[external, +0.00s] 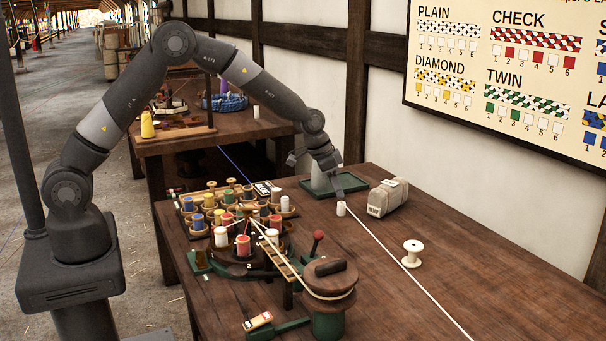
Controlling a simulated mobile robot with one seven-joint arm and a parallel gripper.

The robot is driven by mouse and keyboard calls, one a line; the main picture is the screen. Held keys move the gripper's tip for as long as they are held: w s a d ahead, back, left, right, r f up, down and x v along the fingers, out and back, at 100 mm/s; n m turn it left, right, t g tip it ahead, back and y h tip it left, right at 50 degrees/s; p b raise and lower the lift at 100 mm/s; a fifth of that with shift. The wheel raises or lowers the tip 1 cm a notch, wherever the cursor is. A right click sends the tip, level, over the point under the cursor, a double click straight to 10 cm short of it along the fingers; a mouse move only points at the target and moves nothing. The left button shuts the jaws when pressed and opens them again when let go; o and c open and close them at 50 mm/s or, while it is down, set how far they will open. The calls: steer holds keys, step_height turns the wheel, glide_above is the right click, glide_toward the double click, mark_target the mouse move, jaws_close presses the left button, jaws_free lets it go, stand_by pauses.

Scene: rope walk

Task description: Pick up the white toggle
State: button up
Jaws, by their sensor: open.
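A small white cylinder (341,208), which looks like the white toggle, stands on the wooden table (470,265) at its back middle. A thin white cord (400,262) runs from beside it toward the front right edge; I cannot tell whether they are joined. My gripper (340,190) points down just above the white cylinder, its jaws open. The fingers are small and dark here, and whether they touch the cylinder is unclear.
A white spool (412,253) stands right of the cord. Several coloured bobbins and a green-based winding device (330,285) crowd the left. The table's right side is mostly clear.

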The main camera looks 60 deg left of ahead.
mark_target(341, 203)
steer(key=x, duration=0.6)
steer(key=shift+d+f, duration=0.1)
steer(key=shift+f, duration=0.2)
steer(key=shift+c, duration=0.6)
steer(key=shift+s, duration=0.1)
steer(key=c, duration=0.9)
